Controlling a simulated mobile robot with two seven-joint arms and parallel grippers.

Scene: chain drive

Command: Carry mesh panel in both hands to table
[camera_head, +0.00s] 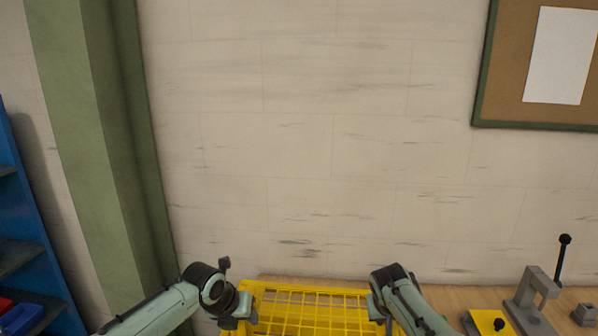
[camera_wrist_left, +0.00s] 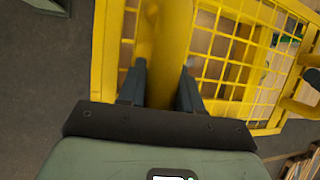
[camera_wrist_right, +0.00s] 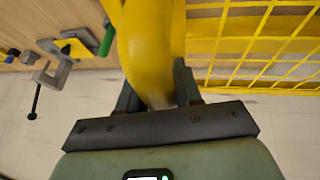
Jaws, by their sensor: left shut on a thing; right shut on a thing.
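The yellow mesh panel (camera_head: 310,295) is at the bottom of the head view, with its lower part cut off. My left gripper (camera_head: 238,312) is shut on the panel's left side, and my right gripper (camera_head: 378,308) is shut on its right side. In the left wrist view the fingers (camera_wrist_left: 160,92) close around a yellow bar (camera_wrist_left: 168,40). In the right wrist view the fingers (camera_wrist_right: 155,92) close around a curved yellow bar (camera_wrist_right: 145,45). The wooden table top (camera_head: 445,296) runs along the wall behind the panel; whether the panel touches it is hidden.
A green handle (camera_wrist_right: 107,41) shows there too. A blue shelf (camera_head: 30,225) and a green column (camera_head: 90,130) stand at left.

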